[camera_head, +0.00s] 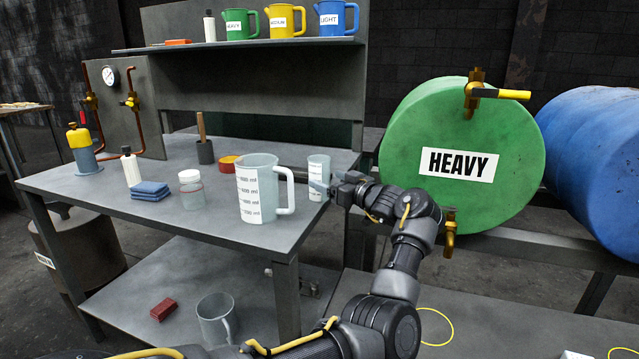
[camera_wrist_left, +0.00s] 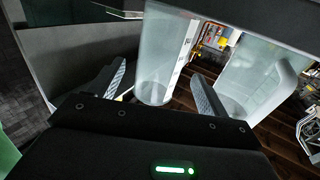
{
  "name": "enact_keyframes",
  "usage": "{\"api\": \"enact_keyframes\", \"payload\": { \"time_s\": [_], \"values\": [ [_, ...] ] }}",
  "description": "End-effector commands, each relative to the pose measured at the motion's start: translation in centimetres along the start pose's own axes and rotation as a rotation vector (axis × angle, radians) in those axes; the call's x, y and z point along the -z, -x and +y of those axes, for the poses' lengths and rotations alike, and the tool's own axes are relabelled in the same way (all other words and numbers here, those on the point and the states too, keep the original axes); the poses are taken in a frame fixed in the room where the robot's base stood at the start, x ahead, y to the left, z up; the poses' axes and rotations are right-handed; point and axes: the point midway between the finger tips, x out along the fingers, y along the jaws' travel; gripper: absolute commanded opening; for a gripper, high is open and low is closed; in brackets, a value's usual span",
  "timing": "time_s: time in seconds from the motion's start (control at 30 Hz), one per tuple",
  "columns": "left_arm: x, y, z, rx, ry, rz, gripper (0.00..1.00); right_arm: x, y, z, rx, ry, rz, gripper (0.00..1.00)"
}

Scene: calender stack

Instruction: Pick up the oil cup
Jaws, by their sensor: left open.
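A small clear cup with a white marked label (camera_head: 318,168), which I take to be the oil cup, stands upright near the right end of the workbench (camera_head: 110,200). My left gripper (camera_head: 330,187) reaches it from the right, low on the cup. In the left wrist view, my left gripper (camera_wrist_left: 158,85) is open, and the small cup (camera_wrist_left: 160,55) shows between its two fingers, with a gap visible on each side. I cannot tell how deep the cup sits between them. My right gripper is not in view.
A large clear measuring jug (camera_head: 258,190) stands just left of the cup, its handle towards it; it also shows in the left wrist view (camera_wrist_left: 255,80). A green HEAVY drum (camera_head: 440,125) is close to my left arm.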

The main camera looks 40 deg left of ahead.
Motion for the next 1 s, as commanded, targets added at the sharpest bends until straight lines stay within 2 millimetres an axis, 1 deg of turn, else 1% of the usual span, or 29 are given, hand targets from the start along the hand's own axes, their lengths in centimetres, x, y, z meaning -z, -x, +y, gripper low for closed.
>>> {"api": "enact_keyframes", "payload": {
  "time_s": [0.3,0.4,0.57,0.9,0.93,1.0],
  "values": [
    [0.3,-4.4,0.1,0.003,-0.001,0.001,0.77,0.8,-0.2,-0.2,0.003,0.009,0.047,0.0],
    [0.3,-4.8,0.1,0.001,0.0,0.0,0.77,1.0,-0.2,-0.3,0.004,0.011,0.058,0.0],
    [0.3,-4.8,0.1,0.001,0.0,0.0,0.77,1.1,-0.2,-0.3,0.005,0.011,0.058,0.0],
    [0.3,-4.8,0.1,0.001,0.0,0.0,0.33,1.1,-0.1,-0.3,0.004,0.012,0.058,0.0],
    [0.3,-4.8,0.1,0.001,0.0,0.0,0.29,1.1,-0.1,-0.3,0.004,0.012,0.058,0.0],
    [0.3,-4.8,0.1,0.001,0.0,0.0,0.29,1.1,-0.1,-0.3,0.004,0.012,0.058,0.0]
  ]
}}
